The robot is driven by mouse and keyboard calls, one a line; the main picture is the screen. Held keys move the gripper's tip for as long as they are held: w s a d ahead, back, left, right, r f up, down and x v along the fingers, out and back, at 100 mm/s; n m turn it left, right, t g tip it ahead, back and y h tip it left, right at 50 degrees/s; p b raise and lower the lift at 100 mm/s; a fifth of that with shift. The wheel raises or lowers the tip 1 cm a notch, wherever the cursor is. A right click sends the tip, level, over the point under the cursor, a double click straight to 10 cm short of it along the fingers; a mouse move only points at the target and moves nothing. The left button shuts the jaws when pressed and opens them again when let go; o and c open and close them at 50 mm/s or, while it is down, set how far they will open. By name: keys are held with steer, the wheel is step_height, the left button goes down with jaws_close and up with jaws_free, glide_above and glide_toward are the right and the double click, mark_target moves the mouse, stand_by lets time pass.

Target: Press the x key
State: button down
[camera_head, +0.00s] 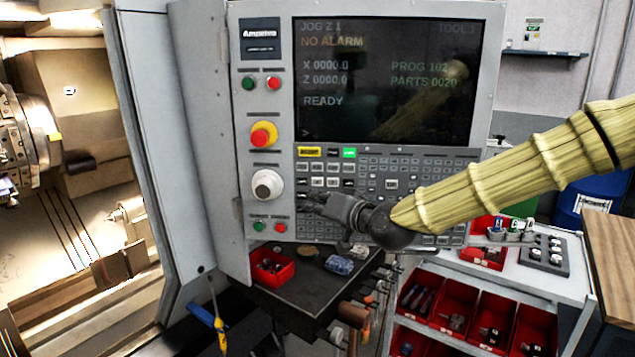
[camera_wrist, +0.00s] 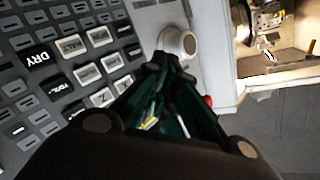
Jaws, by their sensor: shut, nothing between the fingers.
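The control panel's keyboard (camera_head: 372,168) lies below the screen (camera_head: 385,80), which reads JOG Z 1, NO ALARM and READY. In the wrist view, grey and white keys (camera_wrist: 88,72) fill the left side, one dark key marked DRY (camera_wrist: 40,57). My gripper (camera_head: 312,200) is shut and empty, in front of the keyboard's lower left. Its fingertips also show in the wrist view (camera_wrist: 168,64), just below the white dial; I cannot tell whether they touch the panel.
Left of the keyboard are a white dial (camera_head: 267,185), a red emergency stop (camera_head: 263,135) and small green and red buttons. Below is a dark shelf (camera_head: 308,284) with a red bin (camera_head: 272,266). A cart with red bins (camera_head: 478,318) stands right; the open lathe is left.

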mark_target(304, 187)
steer(key=shift+w+d, duration=0.15)
steer(key=shift+w, duration=1.15)
steer(key=shift+w+d, duration=0.15)
steer(key=shift+w, duration=1.15)
steer(key=shift+w, duration=0.15)
steer(key=shift+w+b, duration=0.3)
steer(key=shift+b, duration=0.05)
steer(key=shift+w, duration=0.3)
stand_by(0.5)
steer(key=shift+s+b, duration=0.35)
steer(key=shift+s, duration=0.4)
